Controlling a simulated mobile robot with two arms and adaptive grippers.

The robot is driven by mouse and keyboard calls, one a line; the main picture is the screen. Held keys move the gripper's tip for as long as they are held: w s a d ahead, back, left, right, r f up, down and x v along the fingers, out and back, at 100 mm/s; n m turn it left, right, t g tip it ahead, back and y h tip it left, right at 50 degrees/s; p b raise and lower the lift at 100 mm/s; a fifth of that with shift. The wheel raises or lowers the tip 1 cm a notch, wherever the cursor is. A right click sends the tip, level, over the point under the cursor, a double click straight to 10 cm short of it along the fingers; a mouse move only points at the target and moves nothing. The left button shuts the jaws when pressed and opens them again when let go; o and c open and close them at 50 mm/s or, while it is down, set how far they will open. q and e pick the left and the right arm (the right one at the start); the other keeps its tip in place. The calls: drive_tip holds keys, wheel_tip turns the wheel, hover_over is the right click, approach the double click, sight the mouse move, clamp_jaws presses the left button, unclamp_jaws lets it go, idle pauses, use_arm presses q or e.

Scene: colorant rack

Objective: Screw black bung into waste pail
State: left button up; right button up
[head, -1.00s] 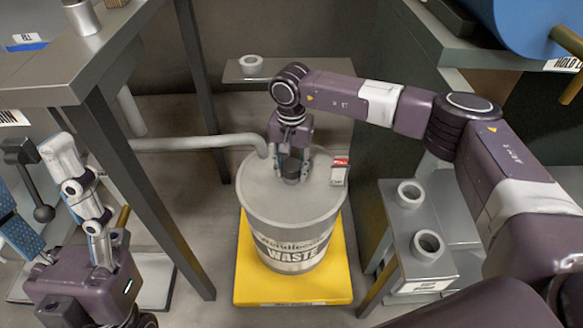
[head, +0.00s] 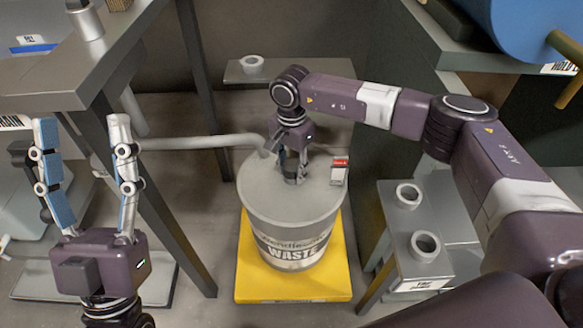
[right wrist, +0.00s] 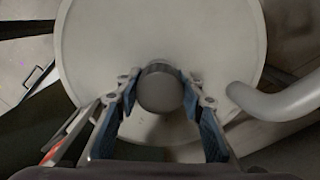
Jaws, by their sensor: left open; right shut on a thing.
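The grey waste pail (head: 290,215), labelled WASTE, stands upright on a yellow base in the middle of the head view. My right gripper (head: 292,172) points down over its lid and is shut on the dark bung (head: 291,174). In the right wrist view the bung (right wrist: 160,90) sits between the two blue-padded fingers, over the pale lid (right wrist: 100,35). The fingers hide its lower edge, and I cannot tell how deep it sits. My left gripper (head: 82,135) is open and empty, fingers up, at the left of the head view, apart from the pail.
A grey pipe (head: 190,142) reaches from the left to the lid's edge. A red and white tag (head: 339,171) stands at the lid's right rim. Grey ring holders (head: 425,246) are on a stand to the right. A table (head: 70,85) with dark legs is at the left.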

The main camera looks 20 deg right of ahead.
drive_tip(key=shift+m, duration=0.8)
drive_tip(key=shift+m+p, duration=0.5)
drive_tip(key=shift+m, duration=0.8)
use_arm(q)
drive_tip(key=w+f+g+y, duration=0.1)
drive_tip(key=w+f+g, duration=0.4)
drive_tip(key=w+f, duration=0.1)
drive_tip(key=shift+w+d+f+y+p, duration=0.15)
drive_tip(key=shift+d+f+y+p, duration=0.25)
drive_tip(key=shift+f, duration=0.45)
use_arm(e)
drive_tip(key=shift+a+m, duration=0.2)
drive_tip(key=shift+m, duration=0.5)
use_arm(q)
drive_tip(key=shift+r, duration=0.1)
use_arm(e)
drive_tip(key=o, duration=0.9)
drive_tip(key=shift+d, duration=0.1)
use_arm(q)
drive_tip(key=shift+a+r, duration=0.1)
drive_tip(key=shift+r, duration=0.1)
use_arm(e)
drive_tip(key=shift+o, duration=0.9)
